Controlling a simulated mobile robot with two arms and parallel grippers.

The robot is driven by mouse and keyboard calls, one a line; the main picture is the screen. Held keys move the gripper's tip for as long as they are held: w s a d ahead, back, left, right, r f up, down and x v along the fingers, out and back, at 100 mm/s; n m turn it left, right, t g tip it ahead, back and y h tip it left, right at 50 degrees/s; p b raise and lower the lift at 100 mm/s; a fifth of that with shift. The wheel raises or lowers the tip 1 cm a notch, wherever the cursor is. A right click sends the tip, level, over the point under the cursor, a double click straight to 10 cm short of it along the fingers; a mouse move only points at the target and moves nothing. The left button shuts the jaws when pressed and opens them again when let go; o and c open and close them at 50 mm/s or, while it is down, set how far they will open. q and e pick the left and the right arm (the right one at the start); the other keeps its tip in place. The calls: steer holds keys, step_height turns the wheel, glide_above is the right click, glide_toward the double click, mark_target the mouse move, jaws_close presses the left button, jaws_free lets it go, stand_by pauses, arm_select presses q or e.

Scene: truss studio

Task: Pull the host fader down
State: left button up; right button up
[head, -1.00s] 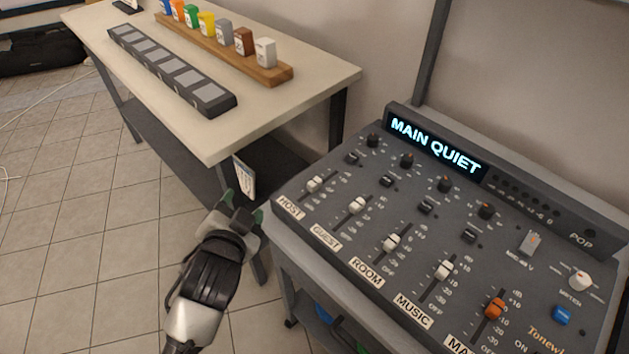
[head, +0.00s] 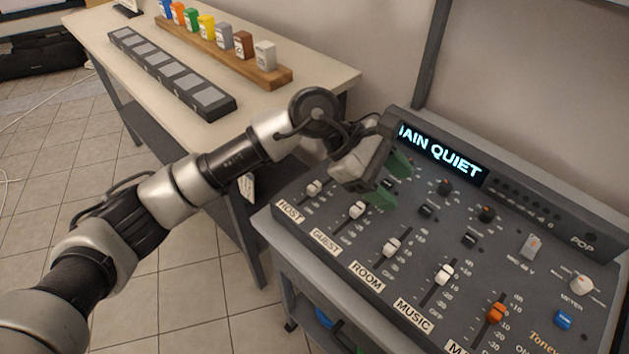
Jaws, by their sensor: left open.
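The host fader is a white cap (head: 314,188) at the left end of the mixing desk (head: 420,250), above the HOST label (head: 289,211). It stands in the upper part of its slot. My left gripper (head: 391,180), with green fingertips, is open and empty over the upper left of the desk. It is to the right of the host fader and apart from it, above the guest and room channels. The gripper hides some knobs and the start of the display text. My right gripper is not in view.
White guest (head: 358,209), room (head: 391,247) and music (head: 444,272) faders and an orange fader (head: 495,312) stand along the desk. The display (head: 439,151) reads "MAIN QUIET", partly covered. A pale table (head: 300,100) holds coloured blocks and a dark strip.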

arm_select(q)
steer(key=w+a+f+m+t+y, duration=0.1)
steer(key=w+a+m+t+y, duration=0.1)
steer(key=w+a+y, duration=0.35)
steer(key=t+y, duration=0.2)
steer(key=y, duration=0.2)
glide_toward(314, 185)
step_height(314, 185, down, 9)
steer(key=shift+w+d+f+p, duration=0.1)
steer(key=shift+d+f+p, duration=0.1)
steer(key=shift+p, duration=0.4)
